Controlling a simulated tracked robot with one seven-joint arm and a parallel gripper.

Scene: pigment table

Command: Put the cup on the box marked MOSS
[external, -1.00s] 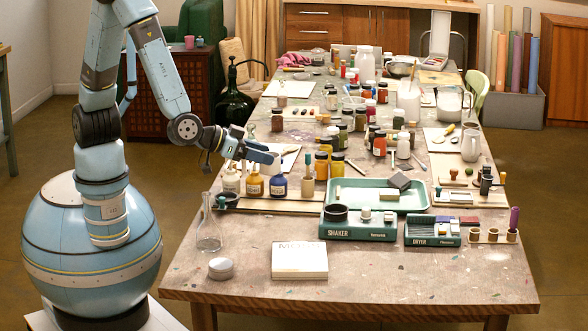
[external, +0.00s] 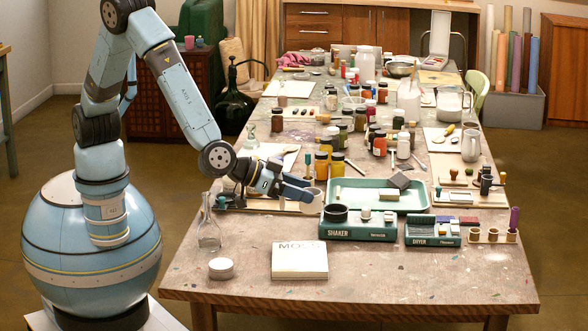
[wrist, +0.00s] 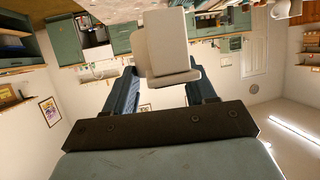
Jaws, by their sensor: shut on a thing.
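A pale cup (external: 311,202) is between the fingers of my gripper (external: 307,188), in the air over the table near the left end of the green tray. My gripper is shut on it. In the wrist view the cream cup (wrist: 165,45) shows between the dark blue fingers of my gripper (wrist: 160,72). The flat white box marked MOSS (external: 300,262) lies near the table's front edge, below and in front of the cup. Its top looks bare, and its lettering is partly legible.
A glass flask (external: 208,232) and a round grey tin (external: 221,268) stand left of the box. The shaker unit (external: 358,229) and dryer unit (external: 432,236) stand to its right, before the green tray (external: 415,202). Pigment bottles stand behind. The front right of the table is clear.

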